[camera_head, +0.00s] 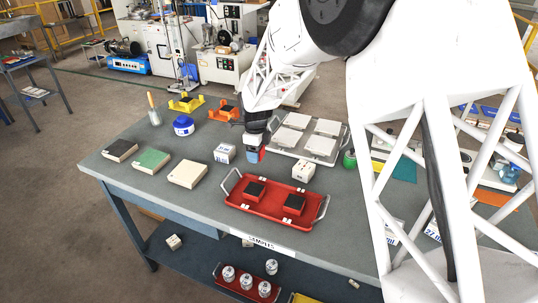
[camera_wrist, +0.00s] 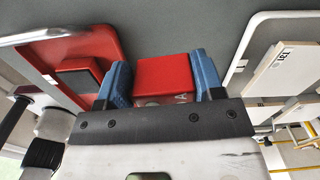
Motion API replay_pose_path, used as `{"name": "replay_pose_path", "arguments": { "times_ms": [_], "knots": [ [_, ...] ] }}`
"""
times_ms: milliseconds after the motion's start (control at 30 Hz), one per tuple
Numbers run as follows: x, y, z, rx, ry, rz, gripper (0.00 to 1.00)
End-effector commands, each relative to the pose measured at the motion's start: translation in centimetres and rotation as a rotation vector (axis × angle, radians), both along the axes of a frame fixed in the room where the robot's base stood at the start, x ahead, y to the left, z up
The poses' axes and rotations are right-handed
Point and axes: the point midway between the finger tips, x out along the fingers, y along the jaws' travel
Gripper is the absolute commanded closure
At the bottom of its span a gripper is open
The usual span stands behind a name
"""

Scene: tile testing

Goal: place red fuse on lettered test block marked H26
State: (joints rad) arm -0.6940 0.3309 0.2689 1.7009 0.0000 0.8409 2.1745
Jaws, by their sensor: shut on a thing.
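My gripper (camera_head: 254,149) is above the table, between two white blocks and in front of the grey tray. In the wrist view its blue fingers (camera_wrist: 158,78) are shut on a red block-shaped fuse (camera_wrist: 163,72), one finger on each side. A small part of the fuse's red also shows at the fingers in the head view (camera_head: 262,156). One white lettered block (camera_head: 225,153) is left of my gripper, and another white block (camera_head: 304,171) is to its right. Their markings are too small to read, so I cannot tell which is H26.
A red tray (camera_head: 262,211) with two black pads stands at the front. A grey tray (camera_head: 276,147) with several white tiles lies behind.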

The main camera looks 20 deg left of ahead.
Motion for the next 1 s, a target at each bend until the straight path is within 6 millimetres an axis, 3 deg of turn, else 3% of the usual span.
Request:
{"name": "replay_pose_path", "arguments": {
  "times_ms": [367,1000],
  "knots": [
    [-1.0,-3.2,1.1,0.000,0.000,-0.012,0.63],
    [-6.1,-15.1,3.9,0.001,-0.001,-0.057,0.63]
  ]
}}
